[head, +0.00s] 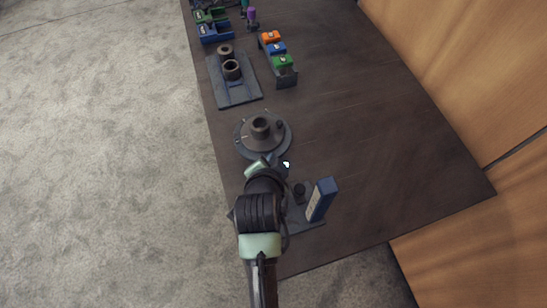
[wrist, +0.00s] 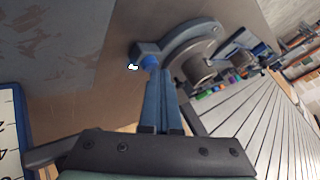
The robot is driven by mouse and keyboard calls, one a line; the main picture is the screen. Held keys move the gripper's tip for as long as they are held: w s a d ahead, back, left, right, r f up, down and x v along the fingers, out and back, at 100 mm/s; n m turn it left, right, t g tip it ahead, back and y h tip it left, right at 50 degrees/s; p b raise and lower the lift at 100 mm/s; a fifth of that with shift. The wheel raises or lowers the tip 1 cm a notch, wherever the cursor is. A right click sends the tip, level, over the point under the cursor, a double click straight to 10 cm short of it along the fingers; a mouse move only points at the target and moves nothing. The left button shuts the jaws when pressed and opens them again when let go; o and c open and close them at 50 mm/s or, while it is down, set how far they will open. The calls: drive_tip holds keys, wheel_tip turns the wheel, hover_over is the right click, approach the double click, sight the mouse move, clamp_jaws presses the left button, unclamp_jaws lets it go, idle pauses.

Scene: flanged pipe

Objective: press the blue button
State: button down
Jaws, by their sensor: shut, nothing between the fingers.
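The flanged pipe (head: 262,127) stands on the table with a round flange and a short upright tube. It also shows in the wrist view (wrist: 196,66). A small dark block at the flange's near edge carries a bright blue patch (wrist: 151,61), which looks like the blue button, and a glowing white lamp (wrist: 133,67). The lamp also shows in the head view (head: 286,164). My gripper (wrist: 156,73) is shut and empty, its fingertips right at the blue patch and partly covering it. I cannot tell whether they touch. In the head view my gripper (head: 272,161) hides the button.
A blue-and-white upright box (head: 322,199) stands close to the right of my arm. Farther back are a plate with two dark rings (head: 233,88) and a stand with orange, blue and green blocks (head: 278,50). The table's right side (head: 390,140) is clear.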

drive_tip(key=shift+r, duration=0.15)
wheel_tip(320, 180, up, 6)
drive_tip(key=p, duration=0.6)
idle(0.5)
